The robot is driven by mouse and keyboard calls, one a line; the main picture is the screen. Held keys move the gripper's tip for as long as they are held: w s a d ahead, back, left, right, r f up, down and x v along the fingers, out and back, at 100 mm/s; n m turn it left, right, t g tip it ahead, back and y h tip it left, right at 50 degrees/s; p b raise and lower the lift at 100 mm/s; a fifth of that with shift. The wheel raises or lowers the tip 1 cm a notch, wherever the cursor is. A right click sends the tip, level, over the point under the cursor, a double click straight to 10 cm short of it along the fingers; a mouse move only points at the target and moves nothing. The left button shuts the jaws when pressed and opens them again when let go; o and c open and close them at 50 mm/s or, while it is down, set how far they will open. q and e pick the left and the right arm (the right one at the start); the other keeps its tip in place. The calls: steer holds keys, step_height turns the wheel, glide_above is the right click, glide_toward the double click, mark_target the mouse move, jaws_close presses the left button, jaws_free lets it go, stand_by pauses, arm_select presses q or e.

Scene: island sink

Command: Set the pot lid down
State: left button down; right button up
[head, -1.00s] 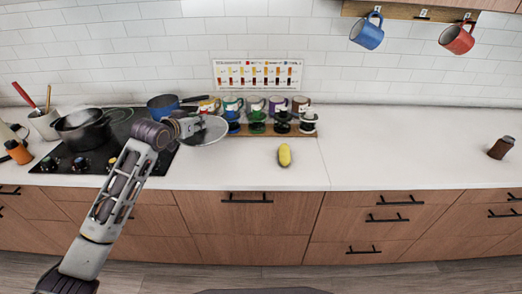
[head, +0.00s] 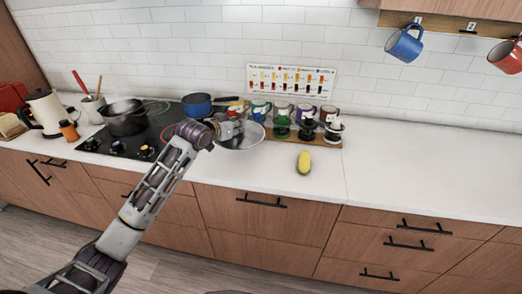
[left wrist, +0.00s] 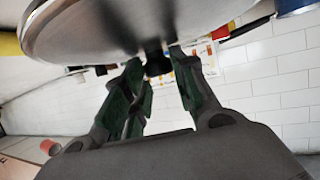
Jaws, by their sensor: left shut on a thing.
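The pot lid (head: 243,139) is a round, pale metal disc over the white counter just right of the cooktop. My left gripper (head: 229,129) is shut on the lid's dark knob. The left wrist view shows the fingers (left wrist: 160,75) closed around the knob (left wrist: 158,64), with the lid's broad shiny disc (left wrist: 110,25) filling the upper part. I cannot tell whether the lid's rim touches the counter. A dark pot (head: 125,120) without a lid stands on the black cooktop (head: 127,148). My right gripper is out of view.
A blue saucepan (head: 196,105) stands at the cooktop's back right. The counter farther right (head: 430,165) is clear.

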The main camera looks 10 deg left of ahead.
mark_target(236, 136)
arm_select(q)
steer(key=shift+f, duration=2.35)
steer(key=shift+f, duration=2.5)
steer(key=shift+f, duration=0.1)
steer(key=c, duration=1.1)
jaws_free()
steer(key=shift+c, duration=0.2)
steer(key=shift+s+a+r, duration=0.15)
steer(key=shift+s+r, duration=0.15)
steer(key=shift+s, duration=0.2)
steer(key=v, duration=1.1)
